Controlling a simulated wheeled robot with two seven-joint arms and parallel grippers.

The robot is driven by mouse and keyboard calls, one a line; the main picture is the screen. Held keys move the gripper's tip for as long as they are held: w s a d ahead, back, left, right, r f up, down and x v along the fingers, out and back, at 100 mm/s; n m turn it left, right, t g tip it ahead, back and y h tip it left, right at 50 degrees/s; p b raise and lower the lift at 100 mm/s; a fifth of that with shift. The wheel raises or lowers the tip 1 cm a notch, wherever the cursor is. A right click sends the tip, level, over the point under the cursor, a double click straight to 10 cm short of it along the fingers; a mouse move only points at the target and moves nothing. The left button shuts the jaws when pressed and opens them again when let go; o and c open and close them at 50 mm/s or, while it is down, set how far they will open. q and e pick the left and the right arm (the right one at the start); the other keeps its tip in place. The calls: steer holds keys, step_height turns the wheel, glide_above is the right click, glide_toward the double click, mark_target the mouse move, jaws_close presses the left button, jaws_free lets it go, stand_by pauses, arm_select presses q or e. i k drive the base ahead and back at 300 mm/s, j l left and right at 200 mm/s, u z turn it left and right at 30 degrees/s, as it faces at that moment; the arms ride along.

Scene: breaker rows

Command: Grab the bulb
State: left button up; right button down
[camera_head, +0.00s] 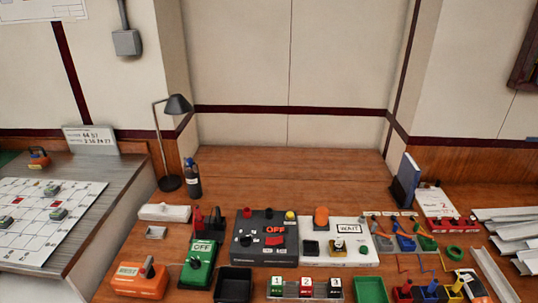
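No part in view can be told for certain as the bulb. A small yellow round piece (290,215) sits on the back right corner of the dark box marked OFF (259,252). An orange dome-topped cylinder (321,216) stands at the back of the white panel marked WAIT (375,246). A small dark-and-yellow part (339,245) sits on that panel. A desk lamp (177,104) with a dark shade stands at the back left, and the inside of its shade is hidden. Neither of my grippers is in view.
A green OFF box (199,264), an orange box (139,281), a black tray (233,286) and a green tray (370,290) crowd the front. A bottle (193,180) stands beside the lamp. Metal strips (510,228) lie at right. The wooden table's back middle (290,175) is clear.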

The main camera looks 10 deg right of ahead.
mark_target(338, 244)
steer(key=j+z, duration=0.1)
steer(key=z, duration=0.35)
steer(key=j+z, duration=0.15)
steer(key=z, duration=0.25)
steer(key=j+z, duration=0.1)
steer(key=z, duration=0.35)
steer(key=j+z, duration=0.15)
steer(key=z, duration=0.25)
steer(key=j+z, duration=0.15)
steer(key=z, duration=0.3)
